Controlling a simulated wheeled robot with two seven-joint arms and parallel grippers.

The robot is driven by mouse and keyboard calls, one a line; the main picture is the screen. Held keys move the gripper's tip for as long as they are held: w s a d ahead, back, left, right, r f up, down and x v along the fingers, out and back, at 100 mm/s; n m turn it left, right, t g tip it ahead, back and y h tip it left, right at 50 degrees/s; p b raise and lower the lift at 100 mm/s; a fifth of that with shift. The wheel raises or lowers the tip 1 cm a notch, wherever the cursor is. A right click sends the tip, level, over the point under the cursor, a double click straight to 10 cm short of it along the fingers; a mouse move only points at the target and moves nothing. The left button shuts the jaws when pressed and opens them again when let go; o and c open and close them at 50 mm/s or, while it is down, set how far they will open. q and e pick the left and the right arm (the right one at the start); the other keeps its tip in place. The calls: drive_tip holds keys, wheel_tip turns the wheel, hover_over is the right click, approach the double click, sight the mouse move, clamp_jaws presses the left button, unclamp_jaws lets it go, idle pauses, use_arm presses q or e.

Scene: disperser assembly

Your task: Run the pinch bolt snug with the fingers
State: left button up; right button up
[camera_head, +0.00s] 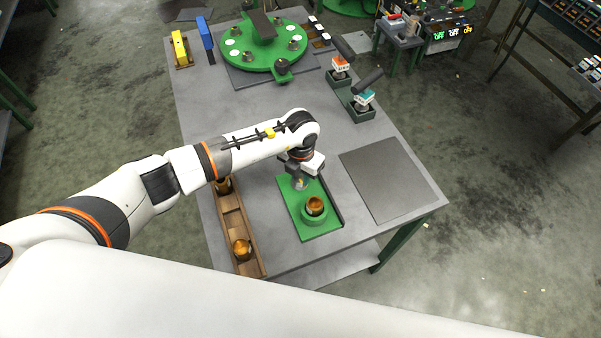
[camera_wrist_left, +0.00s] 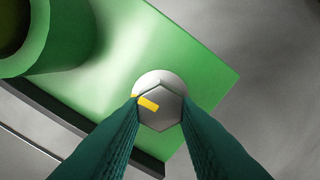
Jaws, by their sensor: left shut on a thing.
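The pinch bolt (camera_wrist_left: 160,103) has a silver hex head with a yellow mark, and it stands over the green plate of the fixture (camera_wrist_left: 205,62). My left gripper (camera_wrist_left: 158,112) is shut on the bolt head, with one dark green finger on each side. In the head view, my left gripper (camera_head: 300,182) points down at the back part of the green fixture (camera_head: 327,222). A round green clamp (camera_head: 315,215) with a copper-coloured part (camera_head: 315,205) in it stands in front of the gripper. The bolt's shank is hidden. My right gripper is not in view.
A wooden rack (camera_head: 228,212) with copper-coloured parts (camera_head: 242,250) lies left of the fixture. A bare grey mat (camera_head: 385,180) lies to the right. Two power tools (camera_head: 363,98) stand in holders farther back. A green turntable (camera_head: 240,62) stands at the far end.

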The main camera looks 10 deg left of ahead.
sight(301, 177)
use_arm(q)
drive_tip(key=m+b, duration=0.2)
drive_tip(key=shift+f+b, duration=0.2)
drive_tip(key=shift+b, duration=0.15)
drive_tip(key=shift+r+m, duration=0.15)
drive_tip(key=shift+m, duration=0.35)
drive_tip(key=shift+d, duration=0.1)
drive_tip(key=o, duration=1)
wheel_tip(301, 177, up, 12)
drive_tip(key=b, duration=0.4)
